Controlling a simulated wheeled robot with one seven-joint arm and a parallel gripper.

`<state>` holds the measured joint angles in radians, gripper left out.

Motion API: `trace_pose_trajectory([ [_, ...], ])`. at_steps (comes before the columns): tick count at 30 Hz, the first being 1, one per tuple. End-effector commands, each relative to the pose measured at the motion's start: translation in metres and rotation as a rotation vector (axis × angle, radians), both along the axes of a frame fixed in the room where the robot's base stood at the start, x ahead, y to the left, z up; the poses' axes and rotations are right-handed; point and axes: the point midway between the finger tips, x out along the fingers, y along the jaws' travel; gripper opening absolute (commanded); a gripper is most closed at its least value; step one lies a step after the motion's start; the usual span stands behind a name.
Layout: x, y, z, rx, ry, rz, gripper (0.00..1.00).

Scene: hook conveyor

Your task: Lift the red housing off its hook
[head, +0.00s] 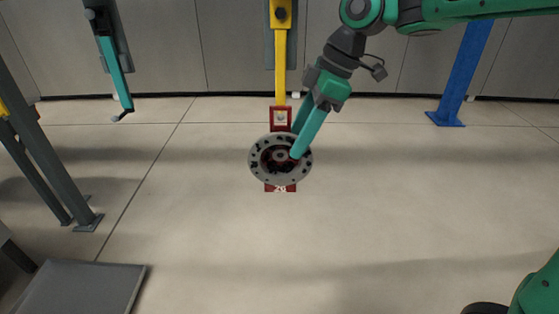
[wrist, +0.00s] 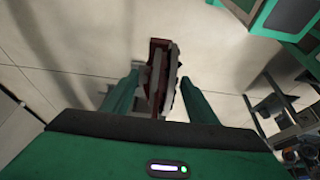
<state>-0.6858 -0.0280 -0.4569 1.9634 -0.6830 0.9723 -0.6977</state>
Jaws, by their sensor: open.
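The red housing (head: 280,186) hangs from a yellow hook (head: 281,65) in the head view. It has a red plate with a round grey flange facing me, ringed by dark holes. In the wrist view the housing (wrist: 157,75) shows edge-on. My gripper (head: 297,154) comes down from the upper right in the head view, with a green finger in front of the flange. In the wrist view my gripper (wrist: 160,80) is open, one green finger on each side of the housing. I cannot tell whether either finger touches it.
Another hanging hook (head: 115,75), green and dark grey, hangs empty at the upper left. A dark grey frame leg (head: 45,150) stands at the left and a blue post (head: 462,80) at the right. A grey flat surface (head: 85,288) is at the lower left. The floor below the housing is clear.

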Motion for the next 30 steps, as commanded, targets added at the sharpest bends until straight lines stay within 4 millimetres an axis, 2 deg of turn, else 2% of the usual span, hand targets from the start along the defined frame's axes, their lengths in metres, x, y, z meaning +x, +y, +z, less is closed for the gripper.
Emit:
trace_pose_trajectory([
  [4,0.0,0.0,0.0,0.0,0.0,0.0,0.53],
  [5,0.0,0.0,0.0,0.0,0.0,0.0,0.48],
  [10,0.0,0.0,0.0,0.0,0.0,0.0,0.09],
  [22,0.001,0.0,0.006,0.003,-0.004,0.001,0.09],
  [30,0.001,0.0,0.03,0.003,-0.005,0.0,0.09],
])
